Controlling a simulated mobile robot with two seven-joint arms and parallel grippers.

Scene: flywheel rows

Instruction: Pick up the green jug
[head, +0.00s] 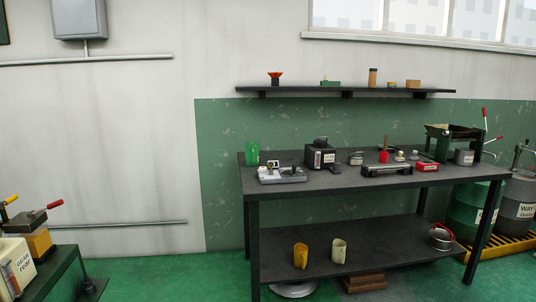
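A bright green jug (252,153) stands upright at the back left corner of the dark workbench (345,182), against the green lower wall. It looks small from here, and I cannot make out its handle clearly. Neither of my grippers shows in the head view, and nothing is seen touching the jug.
A grey device (282,174) lies in front and right of the jug. A dark machine (320,156) stands farther right. A yellow jug (300,256) and a cream jug (339,251) stand on the lower shelf. Green floor (165,275) is clear left of the bench.

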